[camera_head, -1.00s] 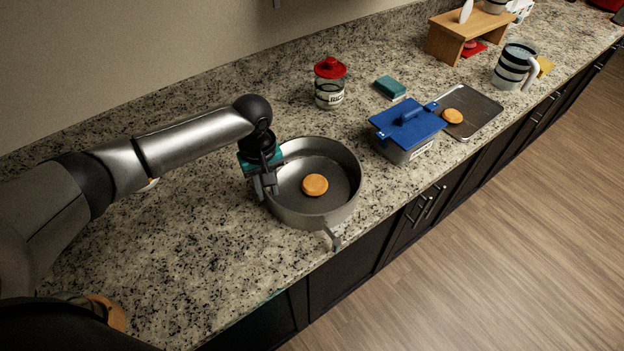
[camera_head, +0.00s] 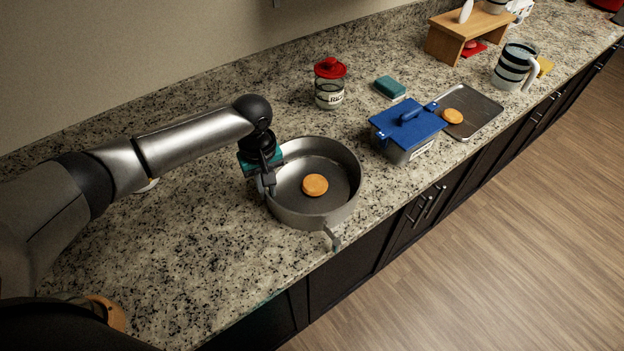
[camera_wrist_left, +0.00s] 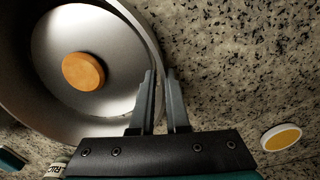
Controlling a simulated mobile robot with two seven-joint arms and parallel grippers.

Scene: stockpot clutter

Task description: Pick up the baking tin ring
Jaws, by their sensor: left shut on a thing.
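The baking tin ring (camera_head: 325,150) is a round grey metal tin with a high wall and a clasp on its near side. It stands flat on the counter, with an orange-brown round disc (camera_head: 315,185) inside. My left gripper (camera_head: 270,189) points down at the tin's left side and is shut on its wall. In the left wrist view the two fingers (camera_wrist_left: 160,82) straddle the rim of the tin (camera_wrist_left: 138,28), and the disc (camera_wrist_left: 83,71) lies apart from them. My right gripper is not in view.
A blue-lidded box (camera_head: 408,125) stands right of the tin, with a metal tray (camera_head: 480,108) beyond it. A red-lidded jar (camera_head: 329,88) and a teal sponge (camera_head: 389,86) stand behind. A white-rimmed yellow piece (camera_wrist_left: 281,137) lies left of the tin. The counter's front edge is close.

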